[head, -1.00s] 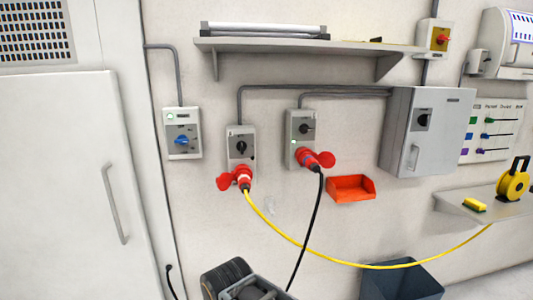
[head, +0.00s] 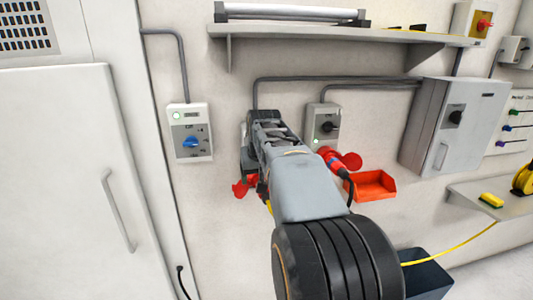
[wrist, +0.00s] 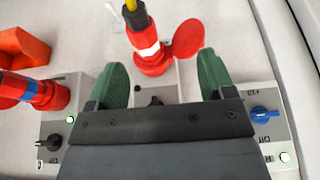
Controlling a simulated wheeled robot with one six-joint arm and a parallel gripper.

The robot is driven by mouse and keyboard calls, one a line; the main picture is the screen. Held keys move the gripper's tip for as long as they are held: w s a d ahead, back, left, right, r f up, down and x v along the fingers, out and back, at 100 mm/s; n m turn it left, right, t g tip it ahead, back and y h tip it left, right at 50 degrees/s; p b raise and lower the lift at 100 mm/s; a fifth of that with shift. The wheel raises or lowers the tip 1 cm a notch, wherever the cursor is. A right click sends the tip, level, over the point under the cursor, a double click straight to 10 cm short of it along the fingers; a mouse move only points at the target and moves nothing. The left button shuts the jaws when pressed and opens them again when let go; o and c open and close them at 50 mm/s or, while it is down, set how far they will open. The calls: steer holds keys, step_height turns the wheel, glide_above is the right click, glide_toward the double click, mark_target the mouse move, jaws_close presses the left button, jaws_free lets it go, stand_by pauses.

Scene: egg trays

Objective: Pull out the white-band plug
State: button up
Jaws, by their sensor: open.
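The white-band plug (wrist: 142,40) is red with a white ring and a yellow cable, seated in its red socket (wrist: 152,66) with a round red flap beside it. My gripper (wrist: 162,66) is open. In the wrist view its two green fingers stand apart either side of the socket's lower picture area, with the plug beyond their tips and not gripped. In the head view my gripper (head: 250,163) and arm hide most of this plug; only red parts of the socket and flap (head: 243,187) show. A second red plug with a blue band (wrist: 28,92) and black cable sits at left.
A switch box with a blue knob (head: 191,142) is left of my arm. The box above the blue-band plug has a black knob (head: 331,127). An orange bin (head: 372,186), grey cabinet (head: 452,125) and overhead shelf (head: 345,33) are nearby. A dark bin (head: 428,274) stands below.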

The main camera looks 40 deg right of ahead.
steer(key=w+d+r, duration=0.1)
steer(key=d+r, duration=0.1)
steer(key=d, duration=0.2)
steer(key=shift+m, duration=0.3)
steer(key=p+x, duration=0.1)
steer(key=x, duration=1.2)
steer(key=shift+a+f+p, duration=0.1)
steer(key=shift+a+p, duration=0.05)
steer(key=shift+p, duration=0.25)
steer(key=shift+c, duration=0.3)
steer(key=c, duration=1.1)
steer(key=shift+s, duration=0.15)
steer(key=shift+s+a+b, duration=0.35)
steer(key=shift+s+b, duration=0.05)
steer(key=shift+s, duration=0.3)
steer(key=shift+s+a+b, duration=0.35)
steer(key=shift+s+b, duration=0.1)
steer(key=shift+s, duration=0.25)
steer(key=shift+s+a+b, duration=0.35)
steer(key=shift+s+b, duration=0.05)
steer(key=shift+s, duration=0.25)
